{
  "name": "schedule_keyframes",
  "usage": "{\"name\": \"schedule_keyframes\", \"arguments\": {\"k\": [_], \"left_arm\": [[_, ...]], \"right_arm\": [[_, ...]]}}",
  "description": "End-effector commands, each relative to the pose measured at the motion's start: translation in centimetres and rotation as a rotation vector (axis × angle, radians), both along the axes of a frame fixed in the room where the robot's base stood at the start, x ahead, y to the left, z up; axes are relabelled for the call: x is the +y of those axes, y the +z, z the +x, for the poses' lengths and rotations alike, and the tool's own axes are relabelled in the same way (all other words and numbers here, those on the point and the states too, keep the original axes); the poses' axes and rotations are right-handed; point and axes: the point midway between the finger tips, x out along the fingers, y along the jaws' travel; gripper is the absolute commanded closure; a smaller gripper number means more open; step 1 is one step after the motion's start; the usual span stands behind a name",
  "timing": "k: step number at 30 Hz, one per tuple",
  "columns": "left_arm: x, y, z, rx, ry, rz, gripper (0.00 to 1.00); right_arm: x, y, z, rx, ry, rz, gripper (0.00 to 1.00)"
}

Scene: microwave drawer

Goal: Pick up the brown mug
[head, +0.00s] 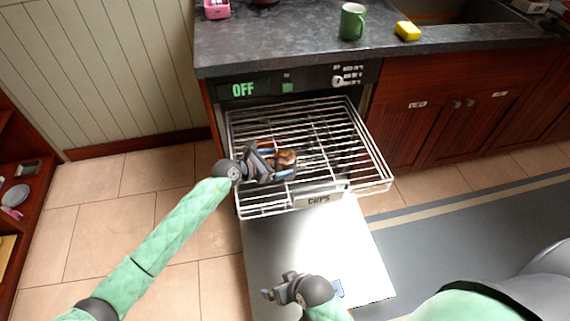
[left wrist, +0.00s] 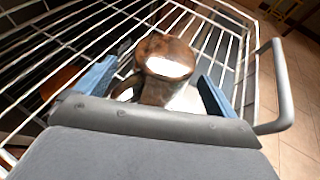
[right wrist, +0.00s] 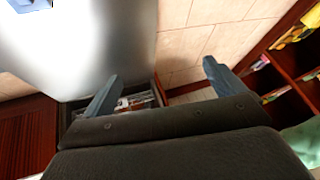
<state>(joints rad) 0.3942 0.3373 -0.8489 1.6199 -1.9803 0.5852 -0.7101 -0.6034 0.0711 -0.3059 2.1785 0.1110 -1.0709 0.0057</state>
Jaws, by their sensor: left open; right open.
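The brown mug (head: 286,156) is a shiny brown piece in the pulled-out wire rack, partly hidden by my left gripper in the head view. In the left wrist view the brown mug (left wrist: 165,62) shows between the two blue fingers. My left gripper (head: 287,161) is open, with its fingers on either side of the mug; I cannot tell whether they touch it. My right gripper (head: 268,294) is open and empty over the lowered door. It also shows in the right wrist view (right wrist: 160,80).
The wire rack (head: 375,178) extends over the lowered door (head: 345,240), with wire walls around the mug. A green mug (head: 352,22), a yellow sponge (head: 407,31) and a pink item (head: 217,9) are on the dark counter (head: 280,30). A shelf (head: 40,165) stands at left.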

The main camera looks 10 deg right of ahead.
Motion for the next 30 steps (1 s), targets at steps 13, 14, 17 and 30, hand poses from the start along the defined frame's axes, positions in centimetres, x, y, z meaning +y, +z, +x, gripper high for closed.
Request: {"name": "schedule_keyframes", "arguments": {"k": [13, 14, 17, 30], "left_arm": [[-3.4, -1.2, 1.1, 0.0, 0.0, -0.001, 0.05], [-3.4, -1.2, 1.1, 0.0, 0.0, -0.001, 0.05], [-3.4, -1.2, 1.1, 0.0, 0.0, -0.001, 0.05], [-3.4, -1.2, 1.1, 0.0, 0.0, -0.001, 0.68]], "right_arm": [[-0.2, 2.7, -0.1, 0.016, 0.008, -0.004, 0.05], [-0.2, 2.7, -0.2, 0.016, 0.008, -0.004, 0.05], [-0.2, 2.6, -0.2, 0.016, 0.008, -0.004, 0.05], [-0.2, 2.5, -0.2, 0.015, 0.008, -0.003, 0.05]]}}
